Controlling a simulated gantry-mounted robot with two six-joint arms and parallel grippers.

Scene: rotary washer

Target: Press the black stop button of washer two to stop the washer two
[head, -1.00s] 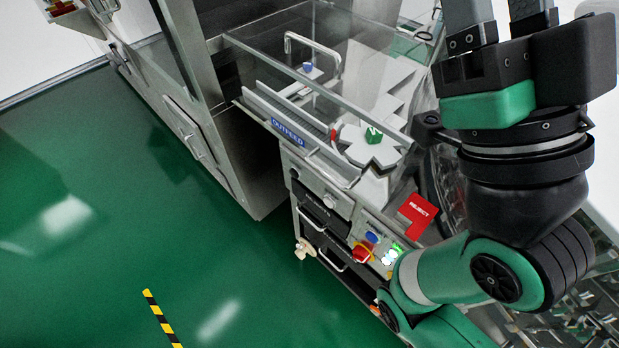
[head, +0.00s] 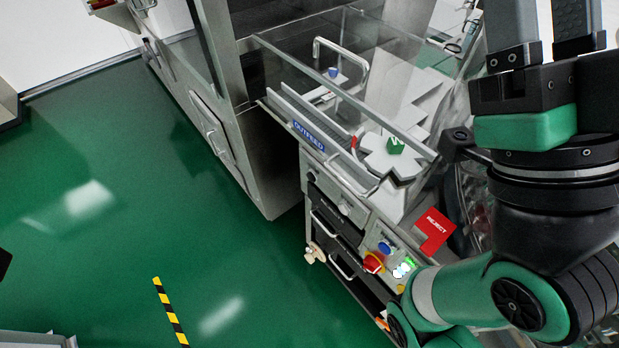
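A small control panel (head: 390,262) sits on the front of the steel outfeed machine. It carries a blue button (head: 385,248), a red knob on yellow (head: 373,263) and brightly lit green-white buttons (head: 405,268). I cannot make out a black stop button or a washer-two label. My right gripper (head: 546,28) is at the upper right, well above and to the right of the panel. Its two grey fingers stand apart with nothing seen between them; their tips are cut off by the top edge. My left gripper is not in view.
A clear guard (head: 345,85) covers the outfeed deck with its blue OUTFEED label (head: 308,136). A white star wheel (head: 392,160) and a red REJECT box (head: 434,231) are near my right arm. Green floor (head: 110,230) is free at left, with a yellow-black stripe (head: 170,312).

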